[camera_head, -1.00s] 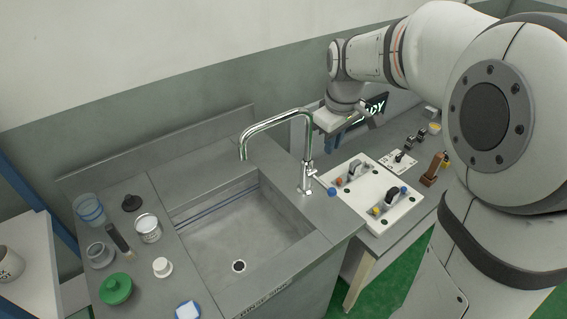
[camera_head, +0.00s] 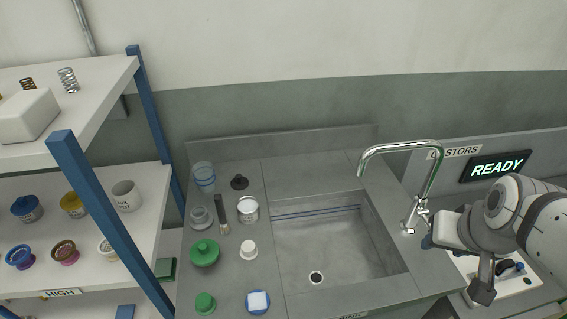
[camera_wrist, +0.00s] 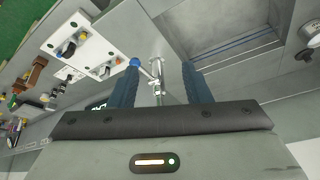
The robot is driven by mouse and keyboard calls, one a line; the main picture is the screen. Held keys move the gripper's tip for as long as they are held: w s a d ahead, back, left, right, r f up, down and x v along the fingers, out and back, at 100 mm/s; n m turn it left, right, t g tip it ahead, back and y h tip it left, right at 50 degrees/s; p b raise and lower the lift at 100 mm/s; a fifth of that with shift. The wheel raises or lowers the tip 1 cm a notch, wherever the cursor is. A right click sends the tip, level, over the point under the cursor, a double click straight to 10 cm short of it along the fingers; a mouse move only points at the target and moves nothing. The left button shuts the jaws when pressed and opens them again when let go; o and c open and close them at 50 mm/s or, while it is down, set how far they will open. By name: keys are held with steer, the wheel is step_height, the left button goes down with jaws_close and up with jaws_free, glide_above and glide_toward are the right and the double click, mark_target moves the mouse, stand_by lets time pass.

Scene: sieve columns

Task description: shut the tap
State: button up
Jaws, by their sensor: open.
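The chrome tap (camera_head: 432,175) stands at the right edge of the sink, its curved spout reaching left over the basin. No water stream is visible. My gripper (camera_head: 428,242) is low beside the tap's base in the head view, covering part of that area. In the wrist view, my gripper (camera_wrist: 160,72) is open, with two dark blue fingers apart. The tap (camera_wrist: 155,72) shows in the gap between them, beyond or near the tips. Its lever's blue knob (camera_wrist: 134,62) lies by the left fingertip; I cannot tell whether they touch. The gripper holds nothing visible.
The sink basin (camera_head: 300,250) is empty, with a round drain. Several jars and lids, including a green lid (camera_head: 204,252), stand on the left counter. A shelf rack (camera_head: 150,110) is at far left. A white panel with knobs (camera_wrist: 75,48) lies beside the tap.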

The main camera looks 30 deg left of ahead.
steer(key=w+a+f+n+t+y+b, duration=0.2)
steer(key=w+a+f+y+b, duration=0.15)
steer(key=a, duration=1.05)
steer(key=w+a+f+n+t+y+b, duration=0.2)
steer(key=a+t+y+b, duration=0.15)
steer(key=a, duration=1.05)
steer(key=n+t+y+b, duration=0.1)
steer(key=t+y+b, duration=0.25)
steer(key=b, duration=0.25)
glide_toward(218, 201)
steer(key=shift+t+h, duration=0.3)
steer(key=shift+h, duration=0.15)
steer(key=x, duration=1.1)
steer(key=shift+s+a, duration=0.25)
steer(key=shift+c, duration=0.4)
jaws_close()
